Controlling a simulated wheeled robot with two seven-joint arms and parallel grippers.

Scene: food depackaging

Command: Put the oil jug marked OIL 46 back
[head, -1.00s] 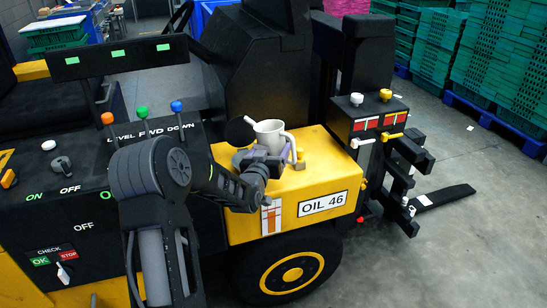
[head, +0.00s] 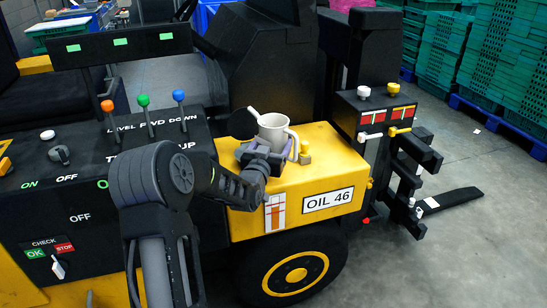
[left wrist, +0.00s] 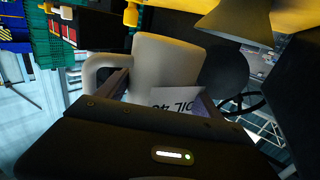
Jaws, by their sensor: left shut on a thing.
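The oil jug (head: 272,122) is a pale grey-white jug with a handle on its right, above the yellow flank of the forklift (head: 250,222). My left gripper (head: 264,153) is shut on the jug's lower part from the near side. In the left wrist view the jug (left wrist: 168,62) stands between the fingers of my left gripper (left wrist: 165,92). Its white label (left wrist: 178,98) shows upside down, partly hidden by the gripper. The jug's base is hidden, so I cannot tell if it touches the yellow surface. My right gripper is out of view.
A dark round disc (head: 243,124) stands left of the jug, and a small yellow cap (head: 305,152) stands to its right. The OIL 46 plate (head: 328,200) is on the yellow side. Colored levers (head: 143,101) rise at the left. Green crates (head: 500,60) are stacked behind.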

